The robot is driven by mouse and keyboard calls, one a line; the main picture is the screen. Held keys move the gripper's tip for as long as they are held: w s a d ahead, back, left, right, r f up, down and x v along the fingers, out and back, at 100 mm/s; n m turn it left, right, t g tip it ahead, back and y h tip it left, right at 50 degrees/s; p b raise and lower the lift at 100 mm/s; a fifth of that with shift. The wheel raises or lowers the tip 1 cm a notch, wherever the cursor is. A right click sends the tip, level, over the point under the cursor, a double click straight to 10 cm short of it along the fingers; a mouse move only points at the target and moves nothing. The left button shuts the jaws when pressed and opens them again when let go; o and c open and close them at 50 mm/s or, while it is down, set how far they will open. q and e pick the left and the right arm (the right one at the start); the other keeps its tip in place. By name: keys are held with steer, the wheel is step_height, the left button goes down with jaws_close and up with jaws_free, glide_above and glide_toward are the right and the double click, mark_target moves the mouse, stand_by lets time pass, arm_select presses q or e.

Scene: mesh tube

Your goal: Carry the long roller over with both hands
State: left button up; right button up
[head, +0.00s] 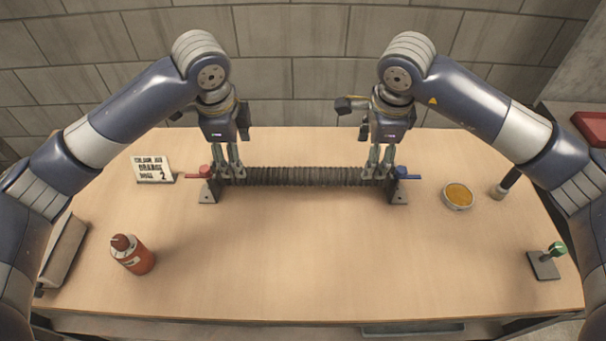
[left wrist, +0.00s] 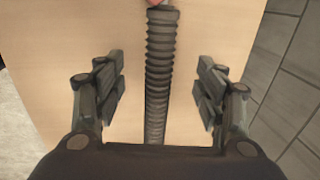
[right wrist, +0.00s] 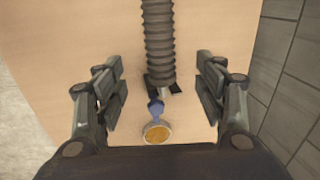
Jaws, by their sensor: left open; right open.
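The long roller (head: 300,176) is a dark ribbed tube lying across two dark end brackets, the left bracket (head: 208,193) and the right bracket (head: 398,195). A red handle (head: 198,174) shows at its left end and a blue handle (head: 407,174) at its right end. My left gripper (head: 229,174) is open at the roller's left end; the roller (left wrist: 160,70) runs between its spread fingers in the left wrist view. My right gripper (head: 379,172) is open at the right end, with the roller (right wrist: 159,50) between its fingers in the right wrist view.
A round tin (head: 458,196), a dark-handled tool (head: 506,185) and a green-knobbed stand (head: 545,262) are at right. The middle front of the table (head: 310,260) is clear.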

arm_select(q)
steer(key=f, duration=0.3)
steer(key=w+f, duration=0.1)
steer(key=f, duration=0.2)
steer(key=w+f, duration=0.1)
steer(key=f, duration=0.2)
steer(key=shift+f, duration=0.4)
arm_select(e)
steer(key=f, duration=0.3)
steer(key=w+f, duration=0.1)
steer(key=f, duration=0.2)
steer(key=w+f, duration=0.1)
steer(key=f, duration=0.2)
steer(key=shift+f, duration=0.4)
arm_select(q)
jaws_close()
arm_select(e)
jaws_close()
arm_select(q)
steer(key=shift+r, duration=0.1)
arm_select(e)
steer(key=shift+r, duration=0.1)
